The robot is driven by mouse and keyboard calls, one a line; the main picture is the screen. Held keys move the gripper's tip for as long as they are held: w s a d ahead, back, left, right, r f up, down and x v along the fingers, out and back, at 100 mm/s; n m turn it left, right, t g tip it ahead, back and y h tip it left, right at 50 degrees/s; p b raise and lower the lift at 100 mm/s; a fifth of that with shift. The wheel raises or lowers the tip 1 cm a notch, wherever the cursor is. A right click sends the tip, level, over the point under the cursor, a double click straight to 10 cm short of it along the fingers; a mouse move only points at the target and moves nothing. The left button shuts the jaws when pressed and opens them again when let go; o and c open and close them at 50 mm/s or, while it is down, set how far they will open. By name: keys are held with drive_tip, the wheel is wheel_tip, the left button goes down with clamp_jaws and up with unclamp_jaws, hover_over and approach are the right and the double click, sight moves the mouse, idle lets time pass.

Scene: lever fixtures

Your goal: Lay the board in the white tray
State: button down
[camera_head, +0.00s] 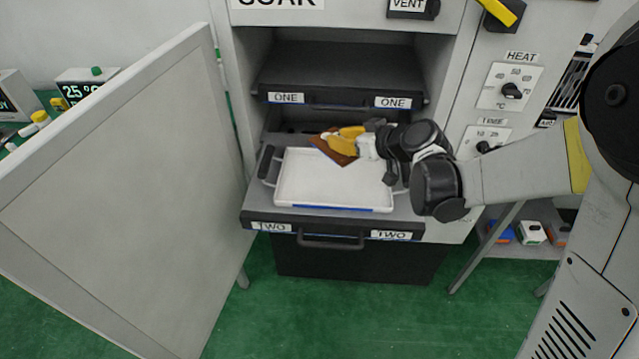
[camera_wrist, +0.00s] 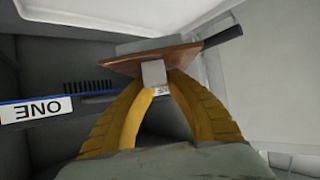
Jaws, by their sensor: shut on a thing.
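The board (camera_head: 331,151) is brown and is held at the tips of my yellow gripper (camera_head: 347,139). It is tilted, above the back edge of the white tray (camera_head: 330,182). The tray is empty and lies on the pulled-out drawer labelled TWO (camera_head: 328,218). In the wrist view my gripper (camera_wrist: 158,80) is shut on a grey block on the board's near side. My fingers hide part of the board.
The drawer labelled ONE (camera_head: 340,95) is above and behind my gripper; its label (camera_wrist: 36,109) also shows upside down in the wrist view. An open cabinet door (camera_head: 120,190) stands at the left. A panel with knobs (camera_head: 505,88) is at the right.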

drive_tip(key=b, duration=0.3)
hover_over(335, 180)
wheel_tip(335, 180, down, 6)
drive_tip(key=shift+w, duration=0.1)
wheel_tip(335, 180, down, 4)
drive_tip(key=shift+f+b, duration=0.2)
drive_tip(key=shift+b, duration=0.7)
drive_tip(key=shift+r, duration=0.15)
drive_tip(key=c, duration=1.8)
unclamp_jaws()
drive_tip(key=shift+f, duration=0.2)
drive_tip(key=o, duration=0.4)
drive_tip(key=shift+r, duration=0.1)
